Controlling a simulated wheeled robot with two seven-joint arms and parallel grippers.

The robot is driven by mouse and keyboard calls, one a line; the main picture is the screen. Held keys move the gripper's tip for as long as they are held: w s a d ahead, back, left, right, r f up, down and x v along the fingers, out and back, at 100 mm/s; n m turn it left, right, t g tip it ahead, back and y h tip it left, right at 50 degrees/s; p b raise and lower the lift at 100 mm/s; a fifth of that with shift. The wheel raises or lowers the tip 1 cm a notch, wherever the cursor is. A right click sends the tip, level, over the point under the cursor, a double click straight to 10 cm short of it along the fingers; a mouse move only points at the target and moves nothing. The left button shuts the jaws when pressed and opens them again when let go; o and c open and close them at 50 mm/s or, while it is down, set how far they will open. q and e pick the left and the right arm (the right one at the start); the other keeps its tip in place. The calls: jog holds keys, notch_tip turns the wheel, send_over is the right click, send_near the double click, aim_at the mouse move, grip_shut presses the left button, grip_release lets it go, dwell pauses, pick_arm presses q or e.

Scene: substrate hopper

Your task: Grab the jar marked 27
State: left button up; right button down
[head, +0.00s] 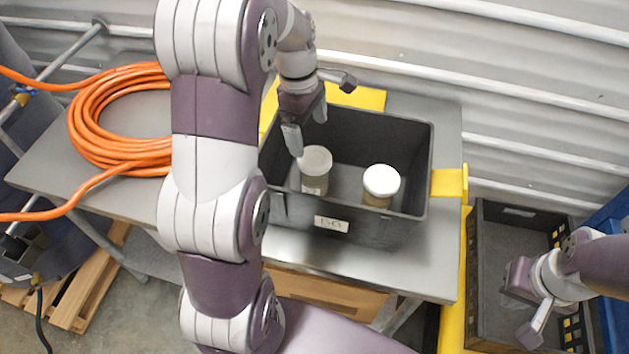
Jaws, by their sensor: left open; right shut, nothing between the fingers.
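Two jars stand upright in a dark grey bin (405,228) on the table. The left jar (314,186) has a dull greyish-white lid and a pale label on its side, too small to read. The right jar (378,201) has a brighter white lid and a brownish body; I see no number on it. My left gripper (305,126) is open and points down into the bin, just above and behind the left jar, with nothing between its fingers. My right gripper (508,284) is shut and empty, over a black crate at the right.
The bin's walls surround the jars, and its front has a white label (331,223). A coiled orange hose (95,125) lies on the table (445,262) at left. The black crate (482,225) stands right of the table, beside yellow edging (450,182). A corrugated wall is behind.

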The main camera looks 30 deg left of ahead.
aim_at(314, 157)
pick_arm(q)
jog(key=f, duration=0.1)
jog(key=f+b, duration=0.1)
jog(key=f, duration=0.2)
jog(key=shift+d+f+b, duration=0.3)
jog(key=shift+f+b, duration=0.05)
jog(key=shift+b, duration=0.05)
jog(key=f, duration=0.2)
jog(key=f+p, duration=0.1)
jog(key=f, duration=0.1)
jog(key=f+p, duration=0.1)
jog(key=f, duration=0.1)
jog(key=shift+w+d+f, duration=0.3)
jog(key=shift+d+f, duration=0.1)
jog(key=shift+f, duration=0.2)
jog(key=shift+r, duration=0.1)
jog(key=c, duration=1.7)
pick_arm(e)
jog(key=shift+f, duration=0.75)
